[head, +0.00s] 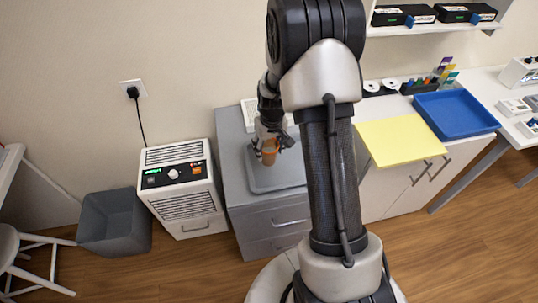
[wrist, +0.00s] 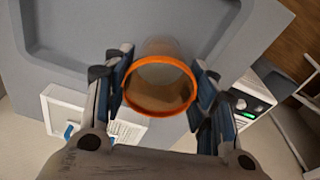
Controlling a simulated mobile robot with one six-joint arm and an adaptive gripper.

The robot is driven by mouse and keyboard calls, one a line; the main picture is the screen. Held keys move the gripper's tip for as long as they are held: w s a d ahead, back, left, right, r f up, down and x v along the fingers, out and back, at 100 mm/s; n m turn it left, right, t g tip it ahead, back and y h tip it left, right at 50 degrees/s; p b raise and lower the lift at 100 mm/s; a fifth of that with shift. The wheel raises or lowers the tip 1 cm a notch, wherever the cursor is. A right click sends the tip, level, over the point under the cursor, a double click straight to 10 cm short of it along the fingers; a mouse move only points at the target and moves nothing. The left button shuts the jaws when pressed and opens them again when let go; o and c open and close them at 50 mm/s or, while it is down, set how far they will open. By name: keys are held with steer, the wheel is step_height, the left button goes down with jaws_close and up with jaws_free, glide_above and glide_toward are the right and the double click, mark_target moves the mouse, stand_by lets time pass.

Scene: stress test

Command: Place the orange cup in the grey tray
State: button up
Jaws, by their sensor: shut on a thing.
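The orange cup (head: 269,152) is in my gripper (head: 271,146), over the grey tray in the head view. In the wrist view the cup (wrist: 160,62) sits between the two fingers of my gripper (wrist: 160,85), which touch its sides; its open rim faces the camera. The grey tray (head: 276,184) lies on top of a grey cabinet, partly hidden by my arm. The tray (wrist: 62,52) also fills the upper part of the wrist view. I cannot tell how far the cup's base is above the tray.
A white device (head: 249,112) stands behind the tray on the grey cabinet (head: 234,190). A white unit with a control panel (head: 181,175) and a grey bin (head: 113,222) stand to the left. A blue tray (head: 456,113) and a yellow sheet (head: 398,139) lie to the right.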

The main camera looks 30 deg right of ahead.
steer(key=shift+f+b, duration=0.4)
steer(key=shift+f, duration=1.25)
steer(key=shift+f, duration=0.25)
steer(key=o, duration=1.2)
steer(key=shift+r, duration=0.1)
steer(key=shift+r, duration=0.1)
steer(key=s+a+r+t+p, duration=0.1)
steer(key=s+a+r+p, duration=0.15)
steer(key=r, duration=0.85)
steer(key=s+a+r+p, duration=0.1)
steer(key=s+a+r, duration=0.2)
steer(key=r, duration=0.9)
steer(key=s+a+r, duration=0.3)
steer(key=s, duration=0.3)
steer(key=s+a+r+t, duration=0.1)
steer(key=s+a+r, duration=0.1)
steer(key=s+r, duration=0.2)
steer(key=s+a+r+n+t, duration=0.1)
steer(key=s+a+r, duration=0.2)
steer(key=s, duration=0.7)
steer(key=shift+s+a+r, duration=0.25)
steer(key=shift+a+r, duration=0.05)
steer(key=shift+r, duration=0.05)
